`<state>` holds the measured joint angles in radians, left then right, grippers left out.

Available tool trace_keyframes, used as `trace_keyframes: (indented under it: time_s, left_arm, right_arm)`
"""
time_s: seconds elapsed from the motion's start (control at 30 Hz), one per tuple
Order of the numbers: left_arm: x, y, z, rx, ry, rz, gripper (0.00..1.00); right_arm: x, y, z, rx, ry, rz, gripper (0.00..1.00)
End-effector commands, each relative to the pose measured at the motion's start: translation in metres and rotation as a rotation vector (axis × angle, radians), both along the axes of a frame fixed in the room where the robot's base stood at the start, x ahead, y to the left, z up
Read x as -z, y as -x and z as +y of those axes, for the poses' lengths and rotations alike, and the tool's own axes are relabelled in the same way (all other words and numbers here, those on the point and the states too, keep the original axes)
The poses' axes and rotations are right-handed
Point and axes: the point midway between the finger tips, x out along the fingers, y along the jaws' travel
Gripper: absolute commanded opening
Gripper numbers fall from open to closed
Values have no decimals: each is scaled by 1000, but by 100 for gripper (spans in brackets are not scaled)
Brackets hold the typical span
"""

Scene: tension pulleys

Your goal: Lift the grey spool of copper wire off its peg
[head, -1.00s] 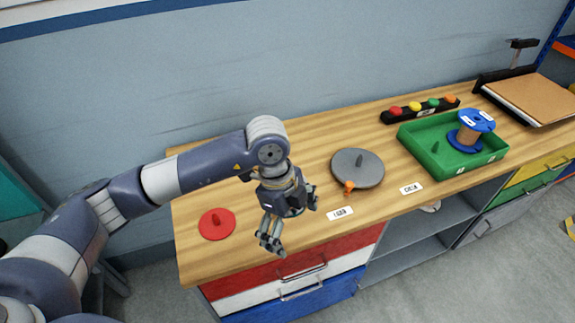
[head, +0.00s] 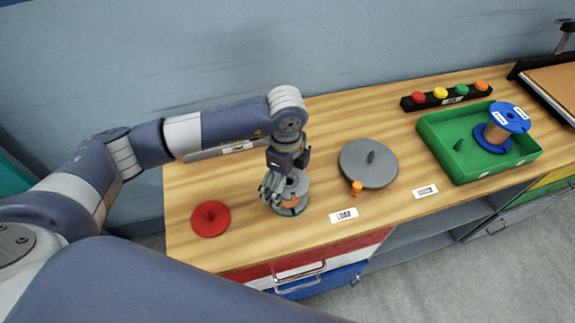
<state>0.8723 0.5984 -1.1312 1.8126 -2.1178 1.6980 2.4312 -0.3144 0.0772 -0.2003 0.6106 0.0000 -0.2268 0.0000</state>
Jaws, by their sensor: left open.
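The grey spool of copper wire (head: 291,202) stands upright on the wooden bench, between a red disc and a grey disc. Its lower flange and some copper wire show; its peg is hidden. My left gripper (head: 278,188) is open and points down at the spool, covering its upper left part. A finger overlaps the spool in the picture; I cannot tell whether it touches. My right gripper is not in view.
A red disc with a peg (head: 211,218) is left of the spool. A grey disc with a peg (head: 368,163) and an orange knob (head: 356,187) is right. A green tray (head: 450,166) holds a blue spool (head: 508,118). A button bar (head: 446,97) is at the back.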

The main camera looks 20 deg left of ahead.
Motion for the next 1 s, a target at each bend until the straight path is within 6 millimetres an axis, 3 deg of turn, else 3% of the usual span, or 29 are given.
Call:
trace_keyframes:
  time_s: [0.17,0.3,0.5,0.73,1.0]
  left_arm:
    - [31,1,0,0,0,2,100]
    - [47,0,-1,0,1,1,100]
    - [56,0,0,1,0,-1,100]
    - [57,0,0,2,1,-1,100]
    - [57,0,0,1,1,-1,39]
  right_arm:
    - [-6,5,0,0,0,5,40]
    - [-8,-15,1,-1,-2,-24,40]
    - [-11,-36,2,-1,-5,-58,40]
    - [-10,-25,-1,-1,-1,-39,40]
    - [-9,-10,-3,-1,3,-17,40]
